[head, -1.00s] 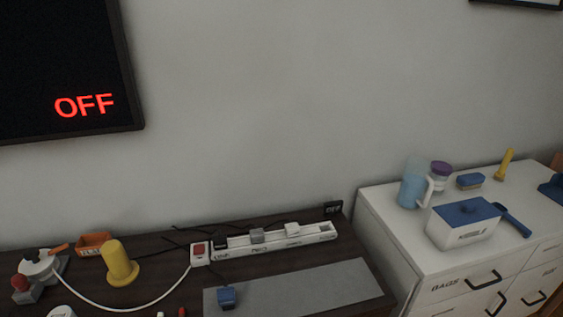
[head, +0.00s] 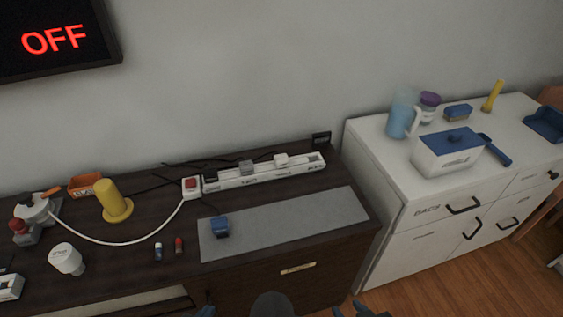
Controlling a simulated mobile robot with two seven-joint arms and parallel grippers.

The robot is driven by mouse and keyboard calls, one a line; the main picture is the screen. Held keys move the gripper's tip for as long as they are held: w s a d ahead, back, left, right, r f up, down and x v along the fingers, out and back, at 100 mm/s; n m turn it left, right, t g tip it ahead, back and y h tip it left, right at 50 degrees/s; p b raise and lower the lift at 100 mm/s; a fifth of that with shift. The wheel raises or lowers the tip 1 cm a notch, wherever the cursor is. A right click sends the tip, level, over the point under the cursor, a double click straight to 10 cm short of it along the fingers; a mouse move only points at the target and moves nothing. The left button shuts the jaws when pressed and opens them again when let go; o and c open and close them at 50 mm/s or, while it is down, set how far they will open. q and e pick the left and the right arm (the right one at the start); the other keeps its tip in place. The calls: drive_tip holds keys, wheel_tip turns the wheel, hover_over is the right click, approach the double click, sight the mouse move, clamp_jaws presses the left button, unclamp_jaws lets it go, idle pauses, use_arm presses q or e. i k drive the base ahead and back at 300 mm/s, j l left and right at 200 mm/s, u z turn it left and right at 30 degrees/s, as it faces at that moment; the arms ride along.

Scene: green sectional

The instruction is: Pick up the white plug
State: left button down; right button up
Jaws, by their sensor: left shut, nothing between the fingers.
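The white plug (head: 281,159) sits on the white power strip (head: 265,178) towards its right end, at the back of the dark wooden desk. A grey plug (head: 246,167) and a black plug (head: 210,176) sit further left on the same strip. A red switch (head: 191,184) is at the strip's left end. Only small dark tips show at the bottom edge: my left gripper (head: 207,311) on the left and my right gripper (head: 350,311) on the right. Both are well in front of the plug and apart from it; most of each is cut off by the frame.
A grey mat (head: 290,221) with a blue block (head: 220,227) lies before the strip. A yellow object (head: 115,203), orange box (head: 86,183), white cup-like item (head: 66,258) and cable are left. A white cabinet (head: 385,165) stands right, bearing a jug (head: 401,116) and box (head: 447,152).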

sight(282, 161)
drive_tip(key=l, duration=0.8)
drive_tip(key=i+l, duration=0.15)
drive_tip(key=l, duration=0.6)
drive_tip(key=i+l, duration=0.4)
drive_tip(key=i+u, duration=0.05)
drive_tip(key=i, duration=0.05)
